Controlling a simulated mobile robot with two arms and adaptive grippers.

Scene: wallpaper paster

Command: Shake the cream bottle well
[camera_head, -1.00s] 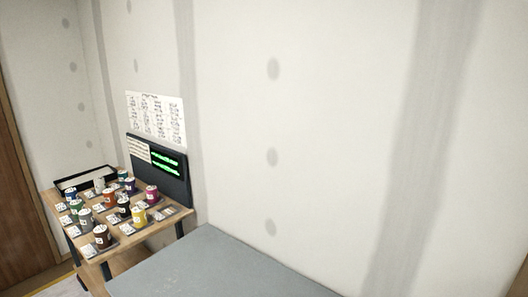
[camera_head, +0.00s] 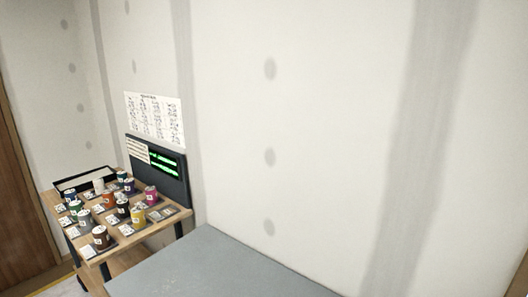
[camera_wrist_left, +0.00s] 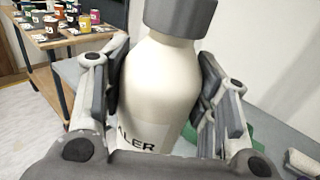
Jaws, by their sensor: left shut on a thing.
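The cream bottle (camera_wrist_left: 160,85) fills the middle of the left wrist view. It has a cream body, a dark grey cap (camera_wrist_left: 181,15) and a label whose visible letters read "ALER". My left gripper (camera_wrist_left: 163,78) is shut on the bottle's body, with one finger on each side. The cap points to the top of that view, and the lower part of the bottle is hidden by my gripper. The head view shows neither the bottle nor my grippers.
A wooden table (camera_head: 90,251) with several coloured cups stands at the left by the wall, with a dark panel (camera_head: 172,180) behind it. A bare grey surface (camera_head: 215,265) lies in front of the wall. A small pale object (camera_wrist_left: 302,163) lies at the wrist view's lower right.

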